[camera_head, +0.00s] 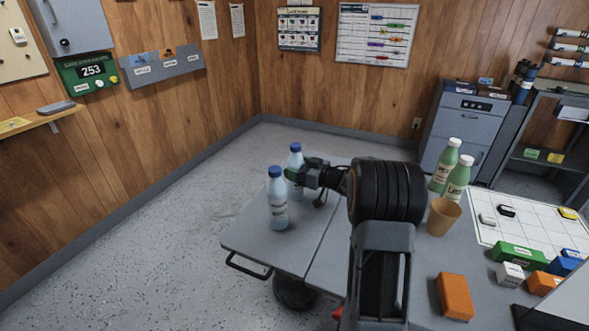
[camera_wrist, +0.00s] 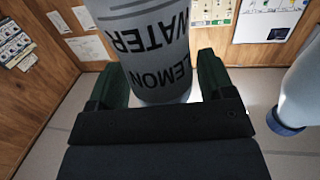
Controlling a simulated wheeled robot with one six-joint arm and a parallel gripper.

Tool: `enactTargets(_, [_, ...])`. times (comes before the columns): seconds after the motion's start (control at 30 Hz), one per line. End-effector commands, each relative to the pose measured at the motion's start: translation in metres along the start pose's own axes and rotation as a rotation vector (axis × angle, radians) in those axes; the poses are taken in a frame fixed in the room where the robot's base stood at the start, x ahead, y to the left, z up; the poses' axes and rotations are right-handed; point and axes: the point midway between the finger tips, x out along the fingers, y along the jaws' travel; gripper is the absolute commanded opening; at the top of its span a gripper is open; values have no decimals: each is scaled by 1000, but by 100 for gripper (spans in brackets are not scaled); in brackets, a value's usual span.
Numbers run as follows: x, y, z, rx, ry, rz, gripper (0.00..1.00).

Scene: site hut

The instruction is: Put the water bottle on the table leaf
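A clear bottle with a blue cap (camera_head: 295,150) is upright at the table leaf (camera_head: 250,238), with its lower part partly hidden. My gripper (camera_head: 297,172) is around its upper body. In the wrist view, this bottle (camera_wrist: 150,45) reads "LEMON WATER" upside down and sits between the two green fingers, which look closed on its sides. Whether its base touches the leaf is not clear. A second blue-capped bottle (camera_head: 278,200) stands upright on the leaf, nearer and to the left; it also shows at the right of the wrist view (camera_wrist: 303,85).
On the main table, to the right of my arm, are two green bottles (camera_head: 446,165) (camera_head: 458,180), a tan cup (camera_head: 443,217), an orange box (camera_head: 455,296) and a white grid sheet (camera_head: 510,232) with small boxes. The leaf's left front is clear; a handle (camera_head: 247,270) hangs at its edge.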

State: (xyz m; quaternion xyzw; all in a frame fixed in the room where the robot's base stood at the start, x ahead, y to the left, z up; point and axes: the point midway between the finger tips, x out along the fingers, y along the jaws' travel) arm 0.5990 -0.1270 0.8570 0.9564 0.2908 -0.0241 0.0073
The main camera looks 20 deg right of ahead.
Motion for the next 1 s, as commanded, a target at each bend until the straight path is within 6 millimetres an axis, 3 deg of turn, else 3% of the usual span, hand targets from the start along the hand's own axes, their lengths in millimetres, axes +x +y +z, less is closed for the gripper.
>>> enactTargets(0.1, [0, 0, 0, 0, 0, 0, 85])
enactTargets(0.43, [-4, 0, -4, 0, 0, 2, 85])
enactTargets(1.0, [-101, 1, -4, 0, 0, 3, 85])
